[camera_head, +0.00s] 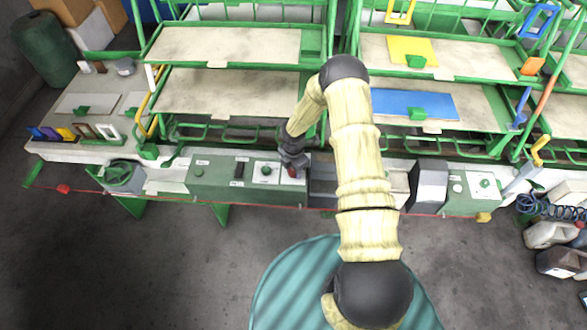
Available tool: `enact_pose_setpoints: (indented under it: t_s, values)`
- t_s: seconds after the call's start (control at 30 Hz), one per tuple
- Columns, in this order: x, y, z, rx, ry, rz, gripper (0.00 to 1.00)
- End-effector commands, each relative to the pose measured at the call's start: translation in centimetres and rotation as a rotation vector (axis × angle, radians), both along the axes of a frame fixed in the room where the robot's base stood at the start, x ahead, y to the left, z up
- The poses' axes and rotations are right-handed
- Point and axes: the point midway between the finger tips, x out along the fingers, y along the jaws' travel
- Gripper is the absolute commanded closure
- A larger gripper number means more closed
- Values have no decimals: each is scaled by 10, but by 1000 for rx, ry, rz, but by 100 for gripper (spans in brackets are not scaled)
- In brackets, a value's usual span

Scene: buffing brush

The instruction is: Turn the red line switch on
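A red switch (292,172) sits on a light plate near the right end of the green control panel (215,184). My gripper (292,168) is right over the red switch and seems to touch it or nearly so. The gripper covers part of the switch, so its position cannot be told. The fingers are dark and too small to show whether they are open or shut. My arm reaches from the bottom of the view up and over to the panel.
Left on the panel are a dark slot (239,170) and a green knob (266,170). A second green panel (472,187) is further right. Green racks with beige shelves (225,45) stand behind. A red line (130,195) runs along the bench front.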

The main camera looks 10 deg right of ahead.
Motion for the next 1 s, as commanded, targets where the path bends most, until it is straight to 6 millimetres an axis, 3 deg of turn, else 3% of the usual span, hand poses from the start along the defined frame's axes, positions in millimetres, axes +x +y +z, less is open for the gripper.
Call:
enact_pose_setpoints:
  t_s: [0.47, 1.0]
  values:
    - [1, 1, -1, 1, -3, -72, 86]
    - [2, 1, -2, 2, -5, -488, 86]
